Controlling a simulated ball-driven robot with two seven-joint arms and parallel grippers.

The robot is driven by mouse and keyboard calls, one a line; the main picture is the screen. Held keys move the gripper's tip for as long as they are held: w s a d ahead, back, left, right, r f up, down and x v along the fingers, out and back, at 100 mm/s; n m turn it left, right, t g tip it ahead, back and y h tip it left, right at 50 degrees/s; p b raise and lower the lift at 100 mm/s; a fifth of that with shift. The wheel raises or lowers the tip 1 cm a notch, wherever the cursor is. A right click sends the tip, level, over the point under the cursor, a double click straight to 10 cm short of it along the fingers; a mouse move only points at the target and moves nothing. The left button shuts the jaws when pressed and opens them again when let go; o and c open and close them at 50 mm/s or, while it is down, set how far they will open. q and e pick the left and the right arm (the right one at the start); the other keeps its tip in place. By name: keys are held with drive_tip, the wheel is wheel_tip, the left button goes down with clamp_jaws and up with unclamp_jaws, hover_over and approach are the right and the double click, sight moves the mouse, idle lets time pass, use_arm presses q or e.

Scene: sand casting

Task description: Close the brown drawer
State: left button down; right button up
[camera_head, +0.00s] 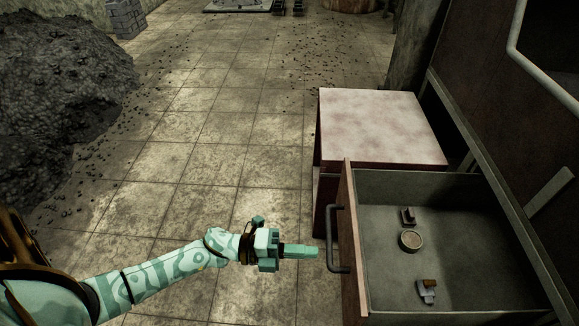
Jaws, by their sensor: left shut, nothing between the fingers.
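The brown drawer (351,245) is pulled open at the right of the head view, its front facing left. Its grey inside shows, and its near end is cut off by the bottom edge of the picture. A dark bar handle (332,240) is fixed on the drawer front. My left gripper (316,251) is shut and empty, with its fingers pointing right, just left of the handle. I cannot tell whether the fingertips touch the handle. My right gripper is not in view.
A round cup-like piece (410,240) and small metal pieces lie in the drawer. A cabinet with a pale reddish top (380,125) stands behind it. A dark rubble heap (60,100) lies at the left. The tiled floor between is mostly clear, with scattered crumbs.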

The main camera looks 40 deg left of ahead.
sight(354, 254)
use_arm(q)
drive_tip(key=x, duration=0.6)
drive_tip(key=shift+w+d, duration=0.1)
drive_tip(key=shift+w, duration=0.05)
drive_tip(key=shift+w+d, duration=0.35)
drive_tip(key=shift+d, duration=0.2)
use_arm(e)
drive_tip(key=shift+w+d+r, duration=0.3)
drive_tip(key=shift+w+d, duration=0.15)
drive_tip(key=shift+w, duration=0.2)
use_arm(q)
drive_tip(key=shift+d, duration=0.1)
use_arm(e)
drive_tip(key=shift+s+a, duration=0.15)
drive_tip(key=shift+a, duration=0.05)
